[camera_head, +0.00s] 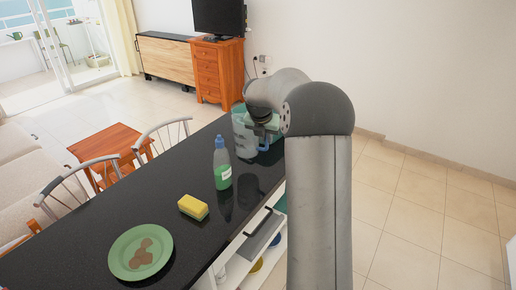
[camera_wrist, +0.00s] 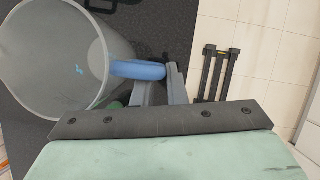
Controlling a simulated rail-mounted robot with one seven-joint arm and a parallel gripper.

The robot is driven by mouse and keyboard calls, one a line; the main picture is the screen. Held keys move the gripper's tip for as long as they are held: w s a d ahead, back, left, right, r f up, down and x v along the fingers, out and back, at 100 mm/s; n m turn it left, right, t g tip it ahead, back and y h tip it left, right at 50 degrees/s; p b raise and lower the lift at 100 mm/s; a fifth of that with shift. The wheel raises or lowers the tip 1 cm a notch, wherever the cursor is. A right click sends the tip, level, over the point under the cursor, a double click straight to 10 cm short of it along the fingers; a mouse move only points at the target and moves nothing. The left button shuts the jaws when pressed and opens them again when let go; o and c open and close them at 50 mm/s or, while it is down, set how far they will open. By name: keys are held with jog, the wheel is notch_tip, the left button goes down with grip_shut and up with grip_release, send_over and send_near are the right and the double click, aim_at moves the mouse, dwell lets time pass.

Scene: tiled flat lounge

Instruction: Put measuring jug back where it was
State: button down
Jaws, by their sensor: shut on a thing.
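The measuring jug (camera_head: 242,133) is clear and greyish-blue, at the far end of the black counter in the head view. In the wrist view I look down into the jug (camera_wrist: 62,55), which appears empty, with its blue handle (camera_wrist: 138,70) pointing right. My gripper (camera_wrist: 160,86) is shut on that handle. In the head view my gripper (camera_head: 264,127) is at the jug's right side, partly hidden by my arm. The jug looks about upright. I cannot tell whether its base touches the counter.
On the black counter (camera_head: 130,212), a bottle with a blue cap (camera_head: 221,165) stands in front of the jug. Chairs (camera_head: 160,135) stand along the left side.

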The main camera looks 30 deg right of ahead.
aim_at(259, 149)
jog(key=w+f, duration=0.1)
jog(key=w+a+f, duration=0.1)
jog(key=f, duration=0.1)
jog(key=shift+w, duration=0.25)
jog(key=shift+w+f, duration=0.15)
jog(key=shift+f, duration=0.85)
jog(key=shift+w+f, duration=0.1)
jog(key=shift+f, duration=0.85)
jog(key=c, duration=1.5)
grip_release()
jog(key=shift+o, duration=0.2)
